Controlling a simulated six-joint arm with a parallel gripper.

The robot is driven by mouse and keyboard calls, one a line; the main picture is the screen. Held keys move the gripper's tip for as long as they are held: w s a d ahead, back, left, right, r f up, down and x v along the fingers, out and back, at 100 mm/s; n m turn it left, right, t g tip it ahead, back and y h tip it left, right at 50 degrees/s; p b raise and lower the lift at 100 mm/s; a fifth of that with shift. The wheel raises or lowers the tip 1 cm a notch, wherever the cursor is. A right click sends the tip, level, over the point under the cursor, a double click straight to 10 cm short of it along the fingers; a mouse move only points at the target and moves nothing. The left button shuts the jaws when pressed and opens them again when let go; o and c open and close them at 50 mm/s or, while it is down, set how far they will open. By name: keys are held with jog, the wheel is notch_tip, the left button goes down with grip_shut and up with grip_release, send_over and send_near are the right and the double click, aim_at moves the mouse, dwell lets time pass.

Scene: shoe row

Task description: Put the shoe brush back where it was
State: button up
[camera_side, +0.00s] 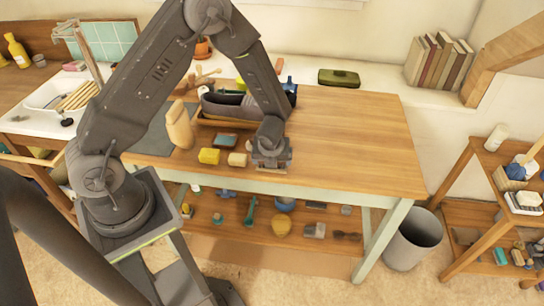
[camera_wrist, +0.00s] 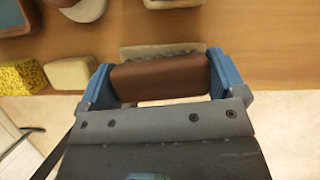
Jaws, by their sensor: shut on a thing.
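In the wrist view the shoe brush (camera_wrist: 160,79) is a brown block lying crosswise between the two blue fingers. A strip of pale grey, bristle-like edge (camera_wrist: 165,50) shows along its far side. My gripper (camera_wrist: 162,82) is shut on the brush, one finger at each end. In the side view my gripper (camera_side: 271,164) points down near the front edge of the wooden workbench (camera_side: 350,135). The brush is mostly hidden under the gripper there. I cannot tell whether it touches the bench top.
A cream block (camera_side: 237,159) and a yellow sponge (camera_side: 209,156) sit just left of my gripper. A dark-topped tin (camera_side: 225,140) and a wooden shoe form (camera_side: 180,125) stand behind them. A green box (camera_side: 338,77) is at the back. The bench's right side is clear.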

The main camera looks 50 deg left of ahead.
jog(key=shift+f, duration=0.15)
jog(key=o, duration=0.8)
jog(key=shift+c, duration=0.2)
jog(key=s+d+r+n, duration=0.25)
jog(key=r+n, duration=0.25)
jog(key=r, duration=0.4)
jog(key=s+d+r+n+t+h, duration=0.1)
jog(key=s+r+n, duration=0.3)
jog(key=r, duration=0.4)
jog(key=s+d+r+n, duration=0.1)
jog(key=s+r+n, duration=0.35)
jog(key=r, duration=0.45)
jog(key=s+d+r+n+t+h, duration=0.1)
jog(key=s+r+n, duration=0.5)
jog(key=n, duration=0.6)
jog(key=s+d+h, duration=0.1)
jog(key=s+d, duration=0.1)
jog(key=shift+s+r+t+h, duration=0.2)
jog(key=shift+s+t+h, duration=0.1)
jog(key=shift+s+t, duration=0.1)
